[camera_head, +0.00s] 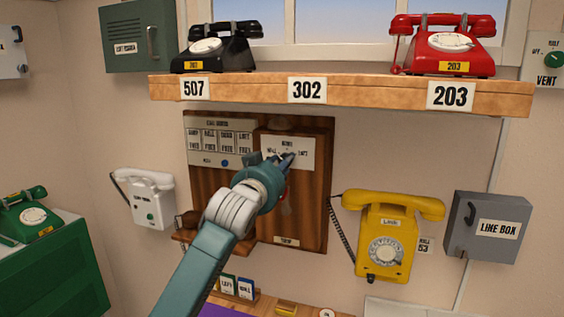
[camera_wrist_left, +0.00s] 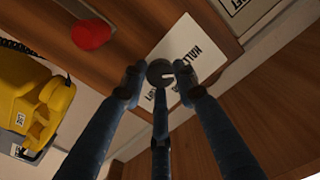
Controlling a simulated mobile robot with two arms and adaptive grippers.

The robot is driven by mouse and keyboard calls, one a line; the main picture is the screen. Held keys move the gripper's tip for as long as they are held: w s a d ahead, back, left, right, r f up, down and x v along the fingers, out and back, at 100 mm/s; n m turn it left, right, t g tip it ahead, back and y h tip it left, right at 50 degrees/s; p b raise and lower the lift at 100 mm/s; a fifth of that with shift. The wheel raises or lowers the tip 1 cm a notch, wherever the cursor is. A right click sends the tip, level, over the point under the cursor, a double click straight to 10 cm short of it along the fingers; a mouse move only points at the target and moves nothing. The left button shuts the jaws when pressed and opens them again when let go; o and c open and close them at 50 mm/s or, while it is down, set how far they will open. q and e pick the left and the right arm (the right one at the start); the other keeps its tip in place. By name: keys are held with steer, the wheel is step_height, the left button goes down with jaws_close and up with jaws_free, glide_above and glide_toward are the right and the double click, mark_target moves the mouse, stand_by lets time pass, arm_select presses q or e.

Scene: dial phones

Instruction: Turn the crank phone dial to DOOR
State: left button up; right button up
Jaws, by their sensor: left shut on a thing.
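The crank phone (camera_head: 310,205) is a brown wooden wall box with a white dial plate (camera_head: 297,146) on its upper front. My left gripper (camera_head: 274,160) is in front of this plate and covers part of it. In the left wrist view, its fingers (camera_wrist_left: 159,78) are shut around a small dark round dial knob (camera_wrist_left: 160,70) with a white pointer mark. The plate (camera_wrist_left: 186,52) carries printed words around the knob, partly hidden by the fingers. I cannot tell which word the pointer faces. My right gripper is not in view.
A wooden shelf (camera_head: 340,92) with a black phone (camera_head: 215,50) and red phone (camera_head: 447,48) is above. A yellow phone (camera_head: 388,240) hangs at right, a white phone (camera_head: 148,200) at left. A red part (camera_wrist_left: 91,35) is beside the plate.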

arm_select(q)
steer(key=m+p, duration=0.1)
steer(key=m, duration=0.1)
steer(key=m+p, duration=0.2)
steer(key=m, duration=0.1)
steer(key=shift+w+a+f+m, duration=0.1)
steer(key=shift+a+f+m, duration=0.1)
steer(key=shift+m, duration=0.1)
steer(key=shift+m+p, duration=1.15)
steer(key=shift+m, duration=0.65)
steer(key=shift+f, duration=0.1)
steer(key=o, duration=1.1)
steer(key=shift+o, duration=0.2)
steer(key=shift+a, duration=0.1)
steer(key=shift+r, duration=0.2)
